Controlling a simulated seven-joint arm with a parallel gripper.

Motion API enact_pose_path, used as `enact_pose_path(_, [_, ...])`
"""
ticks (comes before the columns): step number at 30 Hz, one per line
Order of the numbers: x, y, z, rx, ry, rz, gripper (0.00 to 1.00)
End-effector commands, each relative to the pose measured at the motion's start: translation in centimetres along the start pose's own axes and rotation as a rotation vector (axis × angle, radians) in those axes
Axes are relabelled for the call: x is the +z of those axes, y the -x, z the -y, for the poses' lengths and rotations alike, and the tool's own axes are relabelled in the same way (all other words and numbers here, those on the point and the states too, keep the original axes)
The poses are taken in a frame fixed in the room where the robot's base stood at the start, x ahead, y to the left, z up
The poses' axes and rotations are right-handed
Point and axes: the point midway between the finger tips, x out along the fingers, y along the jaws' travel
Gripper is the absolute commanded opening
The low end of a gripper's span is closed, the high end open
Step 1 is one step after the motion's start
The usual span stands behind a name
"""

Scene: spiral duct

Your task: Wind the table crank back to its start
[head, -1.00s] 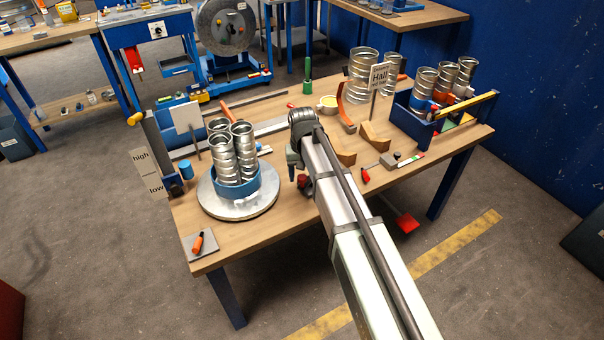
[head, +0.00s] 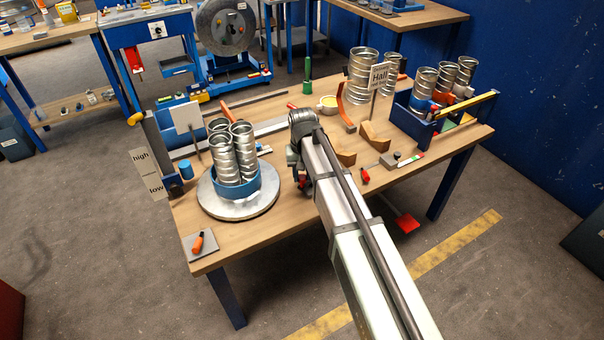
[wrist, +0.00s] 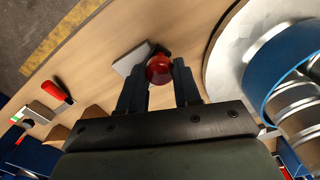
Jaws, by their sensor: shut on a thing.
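The crank's red knob (wrist: 159,69) sits between my fingers in the wrist view, with a dark arm beside a pale grey plate (wrist: 131,61). My gripper (wrist: 158,75) is shut on this knob. In the head view my gripper (head: 300,181) is low over the table's front middle, just right of the turntable, and my arm hides most of the crank. The round grey turntable (head: 236,208) carries a blue ring (head: 240,190) with several upright spiral duct pieces (head: 223,160). The turntable also shows at the right of the wrist view (wrist: 228,75).
A sign reading "Half" (head: 379,75) stands at the back right, near wooden cradles (head: 374,136) and a blue tote (head: 414,122) of ducts. A red-handled tool (head: 365,175) lies right of my arm. A high/low post (head: 160,150) stands at the left edge.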

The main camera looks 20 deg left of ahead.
Motion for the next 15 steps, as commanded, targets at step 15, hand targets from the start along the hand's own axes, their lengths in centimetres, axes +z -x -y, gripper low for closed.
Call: enact_pose_path(15, [-0.27, 0.0, 0.31, -0.002, -0.048, 0.001, 0.0])
